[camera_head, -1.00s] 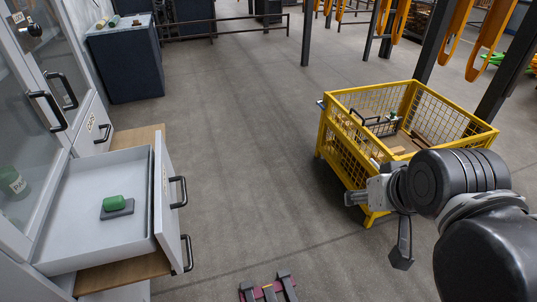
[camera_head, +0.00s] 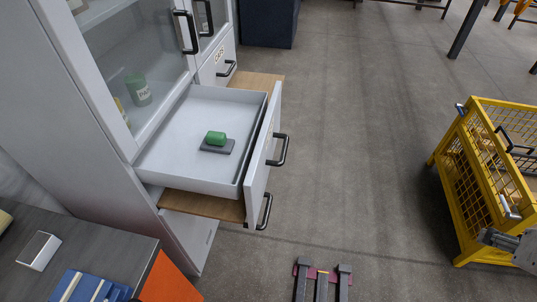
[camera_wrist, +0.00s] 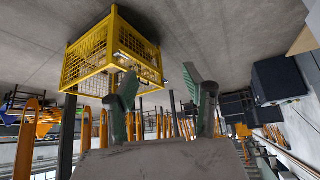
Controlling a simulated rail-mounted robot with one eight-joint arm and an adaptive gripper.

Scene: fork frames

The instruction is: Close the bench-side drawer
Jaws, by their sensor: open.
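The pale grey drawer (camera_head: 180,132) nearest the bench stands pulled out from the white cabinet in the head view. Its tall front panel (camera_head: 262,150) faces right and carries a black bar handle (camera_head: 278,150). A second black handle (camera_head: 265,212) shows lower down. A green item (camera_head: 215,138) on a dark grey pad (camera_head: 217,146) lies inside the drawer. My gripper (camera_wrist: 160,80) is open and empty in the wrist view, with the yellow cage beyond it. In the head view only part of it (camera_head: 498,238) shows at the right edge, far from the drawer.
A dark bench (camera_head: 100,238) with blue books (camera_head: 85,287) stands at lower left. Wooden boards (camera_head: 207,205) stick out below the drawer. A yellow mesh cage (camera_head: 470,190) stands at right. Clear grey floor (camera_head: 360,130) lies between drawer and cage.

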